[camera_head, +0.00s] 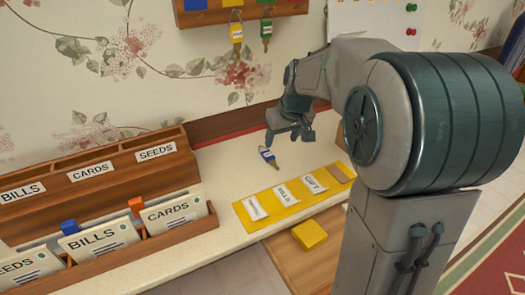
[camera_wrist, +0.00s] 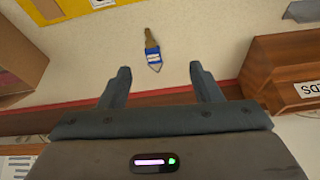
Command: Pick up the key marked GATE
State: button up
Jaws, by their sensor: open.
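A key with a blue tag (camera_head: 267,155) lies on the pale shelf top below my gripper in the head view. It also shows in the wrist view (camera_wrist: 153,57), ahead of the fingertips, with a white label too small to read. A key with a yellow tag (camera_head: 236,32) and a key with a green tag (camera_head: 266,30) hang from the wooden rack; their labels are also unreadable. My gripper (camera_head: 285,137) is open and empty above the shelf. In the wrist view its two fingers (camera_wrist: 160,72) point toward the blue-tagged key without touching it.
A yellow strip with white labels (camera_head: 270,203) lies right of centre on the shelf (camera_head: 215,170). A wooden sorter (camera_head: 125,180) with cards stands at left. A yellow block (camera_head: 309,235) sits lower down. The wall is close behind the shelf.

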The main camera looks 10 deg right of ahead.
jog(key=w+f, duration=0.3)
jog(key=w, duration=0.3)
jog(key=b, duration=0.1)
send_near(269, 156)
notch_tip(269, 156, down, 3)
jog(key=shift+w+a+f+n, duration=0.1)
jog(key=shift+w+a+n, duration=0.05)
jog(key=shift+n, duration=0.25)
jog(key=shift+w+x, duration=0.15)
jog(key=shift+x, duration=1.1)
jog(key=shift+w+x, duration=0.2)
jog(key=shift+x, duration=1.05)
jog(key=c, duration=1.1)
